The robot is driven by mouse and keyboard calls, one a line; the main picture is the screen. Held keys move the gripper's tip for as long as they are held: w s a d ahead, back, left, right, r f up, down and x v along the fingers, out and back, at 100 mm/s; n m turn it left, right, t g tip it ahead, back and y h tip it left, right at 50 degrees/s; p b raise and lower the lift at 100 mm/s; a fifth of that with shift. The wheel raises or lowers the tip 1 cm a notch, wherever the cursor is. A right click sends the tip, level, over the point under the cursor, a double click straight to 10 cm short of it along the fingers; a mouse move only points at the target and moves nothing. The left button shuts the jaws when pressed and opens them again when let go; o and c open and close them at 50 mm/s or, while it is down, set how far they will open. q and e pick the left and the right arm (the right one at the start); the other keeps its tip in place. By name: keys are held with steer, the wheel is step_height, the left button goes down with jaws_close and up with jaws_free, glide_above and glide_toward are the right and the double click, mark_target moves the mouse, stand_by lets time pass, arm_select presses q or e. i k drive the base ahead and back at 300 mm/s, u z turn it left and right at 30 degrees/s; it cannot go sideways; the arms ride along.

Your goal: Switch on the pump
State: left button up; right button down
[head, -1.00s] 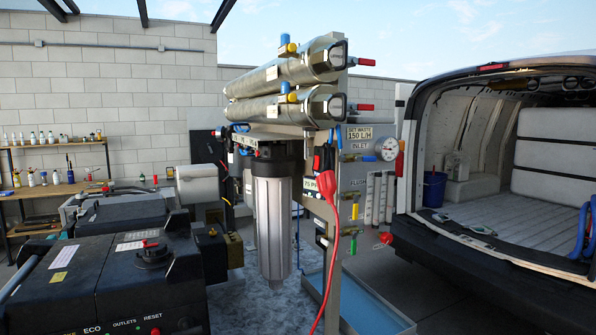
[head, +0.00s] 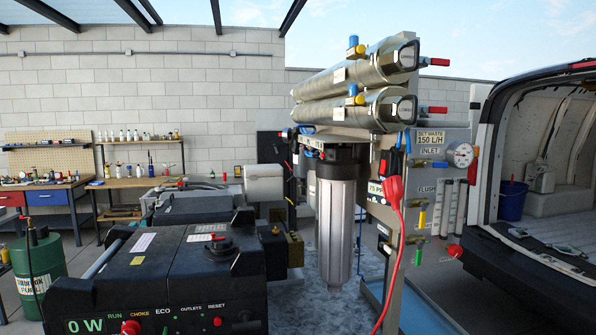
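A red plug (head: 393,188) with a red cable is at the front of the rig. I cannot make out the pump or its switch for certain. Neither of my grippers is in view.
A black generator (head: 165,265) fills the lower left, its display reading 0 W. A green fuel drum (head: 40,265) stands at far left. Workbenches (head: 125,183) line the back wall. An open van (head: 540,200) with a blue bucket (head: 512,200) is at right.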

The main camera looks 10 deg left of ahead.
mark_target(384, 163)
steer(key=u, duration=0.65)
steer(key=i, duration=0.5)
